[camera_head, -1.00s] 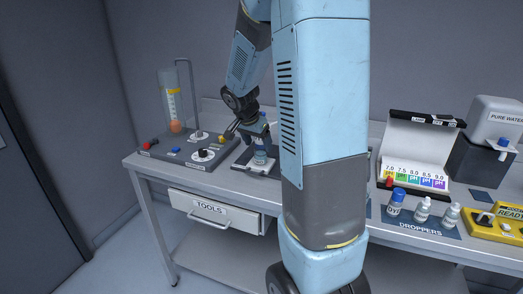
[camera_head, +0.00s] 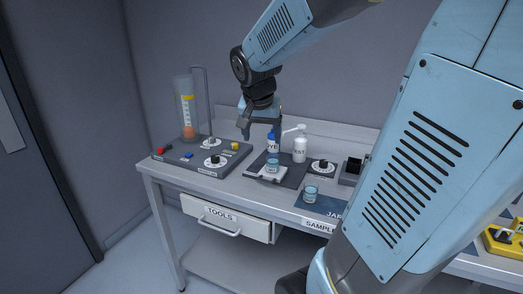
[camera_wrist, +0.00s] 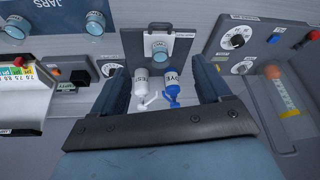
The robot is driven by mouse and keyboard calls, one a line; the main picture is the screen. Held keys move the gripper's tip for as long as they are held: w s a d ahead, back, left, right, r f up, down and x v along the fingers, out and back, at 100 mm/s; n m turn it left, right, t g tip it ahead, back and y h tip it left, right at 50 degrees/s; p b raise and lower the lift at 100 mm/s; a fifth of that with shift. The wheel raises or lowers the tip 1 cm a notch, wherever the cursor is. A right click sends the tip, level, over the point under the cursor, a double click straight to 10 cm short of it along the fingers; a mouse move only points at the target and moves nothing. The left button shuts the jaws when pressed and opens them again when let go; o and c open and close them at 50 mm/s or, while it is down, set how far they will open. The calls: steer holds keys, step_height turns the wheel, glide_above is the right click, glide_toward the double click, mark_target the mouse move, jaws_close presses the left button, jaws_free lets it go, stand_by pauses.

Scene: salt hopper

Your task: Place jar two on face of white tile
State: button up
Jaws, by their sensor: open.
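A small blue-lidded glass jar (camera_head: 272,165) stands upright on the white tile (camera_head: 261,175); the jar also shows in the wrist view (camera_wrist: 160,51) on the tile (camera_wrist: 181,47). I cannot read which jar it is. Another jar (camera_head: 311,193) stands on the dark jars mat (camera_head: 330,204); the wrist view shows two jars on that mat, one (camera_wrist: 95,23) and another (camera_wrist: 17,27) at the left edge. My gripper (camera_head: 260,131) is open and empty, above and behind the tile jar, apart from it.
A blue dye bottle (camera_head: 273,143) and a white test bottle (camera_head: 300,148) stand just behind the tile, and show between my fingers in the wrist view. A control panel with a tall cylinder (camera_head: 186,108) is at left. A tools drawer (camera_head: 226,217) is below.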

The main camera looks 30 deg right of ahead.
steer(key=s+a+r+n+t+y, duration=0.1)
steer(key=s+a+n, duration=0.2)
steer(key=s, duration=0.4)
steer(key=s+a+r+n+t+y, duration=0.1)
steer(key=s+a+r+n, duration=0.1)
steer(key=s+a+n, duration=0.2)
steer(key=s, duration=0.3)
steer(key=shift+a+n+y, duration=0.2)
steer(key=shift+n+y, duration=0.1)
